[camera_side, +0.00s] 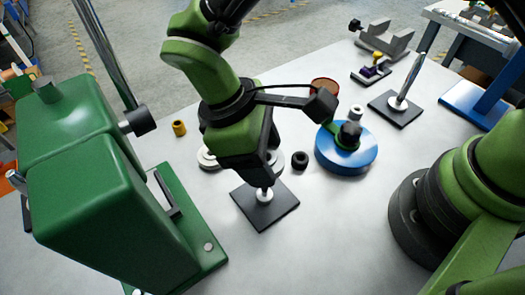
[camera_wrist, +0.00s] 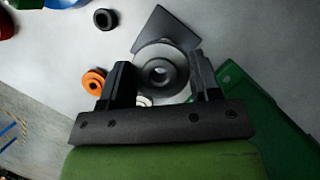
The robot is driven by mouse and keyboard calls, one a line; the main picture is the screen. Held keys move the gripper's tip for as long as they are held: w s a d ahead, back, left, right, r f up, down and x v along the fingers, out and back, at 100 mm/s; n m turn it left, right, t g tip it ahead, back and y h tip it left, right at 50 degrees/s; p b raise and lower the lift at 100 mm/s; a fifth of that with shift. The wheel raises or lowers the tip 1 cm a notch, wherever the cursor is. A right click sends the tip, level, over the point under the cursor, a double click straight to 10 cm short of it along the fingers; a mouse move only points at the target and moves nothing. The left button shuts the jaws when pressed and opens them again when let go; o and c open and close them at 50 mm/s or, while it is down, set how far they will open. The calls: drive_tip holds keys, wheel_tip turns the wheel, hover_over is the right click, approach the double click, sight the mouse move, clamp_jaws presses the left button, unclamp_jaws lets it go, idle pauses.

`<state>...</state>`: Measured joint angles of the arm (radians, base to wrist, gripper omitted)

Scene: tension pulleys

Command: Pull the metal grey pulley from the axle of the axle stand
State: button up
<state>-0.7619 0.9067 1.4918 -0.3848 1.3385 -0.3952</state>
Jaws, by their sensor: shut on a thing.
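The metal grey pulley (camera_wrist: 162,70) is a round disc with a dark centre, between the fingers of my gripper (camera_wrist: 165,90) in the wrist view. My gripper is shut on it. In the side view, part of a grey disc (camera_side: 278,160), likely this pulley, shows beside my gripper (camera_side: 258,172), which hides the rest. The axle stand has a dark square base (camera_side: 270,213) with a pale hub (camera_side: 264,195) just below my gripper. One corner of the base (camera_wrist: 165,28) shows beyond the pulley in the wrist view. I cannot tell whether the axle is still inside the pulley.
A green machine (camera_side: 95,180) stands close on the left. A black ring (camera_side: 300,160), a blue disc (camera_side: 333,158) and a second stand with a tall rod (camera_side: 412,80) are to the right. A white disc (camera_side: 207,158) lies left of my gripper. The table front is clear.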

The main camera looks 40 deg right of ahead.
drive_tip(key=shift+r, duration=2)
